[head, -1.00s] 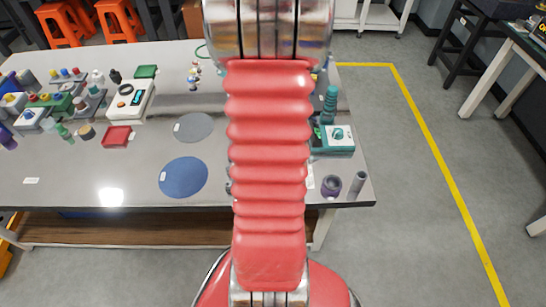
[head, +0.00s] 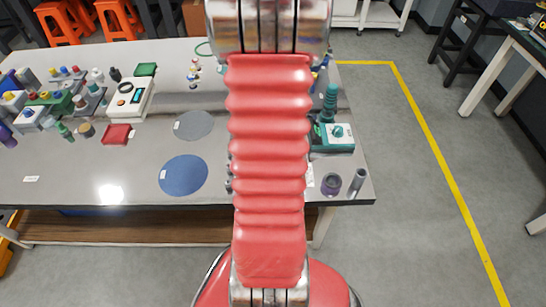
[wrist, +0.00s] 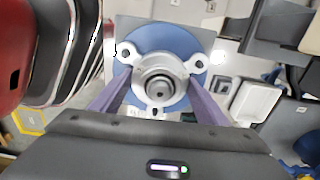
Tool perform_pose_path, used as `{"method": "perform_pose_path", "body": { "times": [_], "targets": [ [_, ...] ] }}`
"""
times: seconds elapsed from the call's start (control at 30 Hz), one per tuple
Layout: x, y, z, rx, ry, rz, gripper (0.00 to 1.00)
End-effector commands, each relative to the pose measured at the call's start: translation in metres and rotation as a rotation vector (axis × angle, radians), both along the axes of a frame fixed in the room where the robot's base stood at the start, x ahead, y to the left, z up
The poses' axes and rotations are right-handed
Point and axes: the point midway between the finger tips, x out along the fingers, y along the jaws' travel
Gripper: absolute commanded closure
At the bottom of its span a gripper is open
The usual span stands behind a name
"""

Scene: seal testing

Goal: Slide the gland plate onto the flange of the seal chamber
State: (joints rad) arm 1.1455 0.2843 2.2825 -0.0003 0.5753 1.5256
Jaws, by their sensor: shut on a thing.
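My gripper (wrist: 160,98) shows in the wrist view with two purple fingers, shut on a grey metal plate with ears, the gland plate (wrist: 138,84). The fingers hold it from both sides, and holes show in its upper ears. A dark ring with a round grey end shows in its middle; I cannot tell whether this is the seal chamber's shaft. A wider blue disc (wrist: 160,36) lies behind the plate; I cannot tell whether they touch. In the head view my arm hides the gripper and plate, and I cannot make out the seal chamber.
In the head view a blue round mat (head: 183,176) and a grey round mat (head: 194,126) lie on the table (head: 60,185). A teal device (head: 335,136) and two small cylinders (head: 331,184) stand at the right. Bottles and boxes crowd the left; the front left is clear.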

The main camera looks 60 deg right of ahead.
Motion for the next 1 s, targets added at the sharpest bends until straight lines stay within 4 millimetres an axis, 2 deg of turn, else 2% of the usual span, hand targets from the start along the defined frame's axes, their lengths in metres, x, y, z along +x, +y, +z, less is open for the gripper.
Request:
{"method": "perform_pose_path", "body": {
  "times": [0.07,0.33,0.67,1.0],
  "targets": [
    [0.000,-0.001,0.000,-0.002,-0.001,0.000,0.29],
    [0.000,0.000,0.000,-0.001,0.000,0.000,0.10],
    [0.000,0.000,0.003,-0.001,0.000,0.000,0.10],
    [0.000,-0.001,0.031,-0.004,-0.002,0.000,0.10]
  ]
}}
